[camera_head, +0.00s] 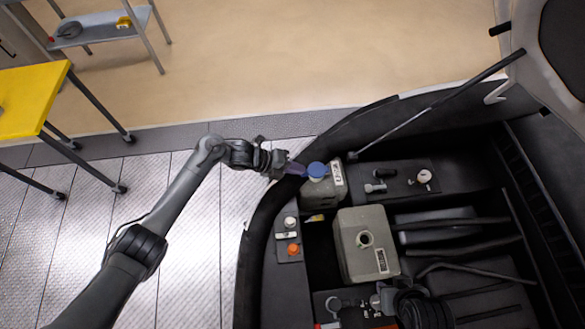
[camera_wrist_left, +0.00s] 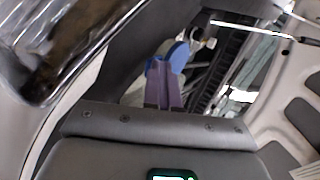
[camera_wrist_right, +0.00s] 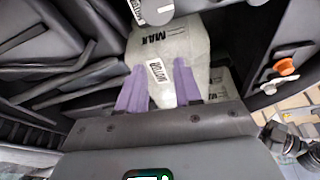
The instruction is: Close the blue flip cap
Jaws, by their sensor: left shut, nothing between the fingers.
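A larger grey tank (camera_head: 365,250) with an open neck stands in the bay. An orange cap (camera_head: 293,249) and a white cap (camera_head: 290,222) lie along the bay's left side. A prop rod (camera_head: 440,105) slants above the bay. A yellow table (camera_head: 30,98) stands far left.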

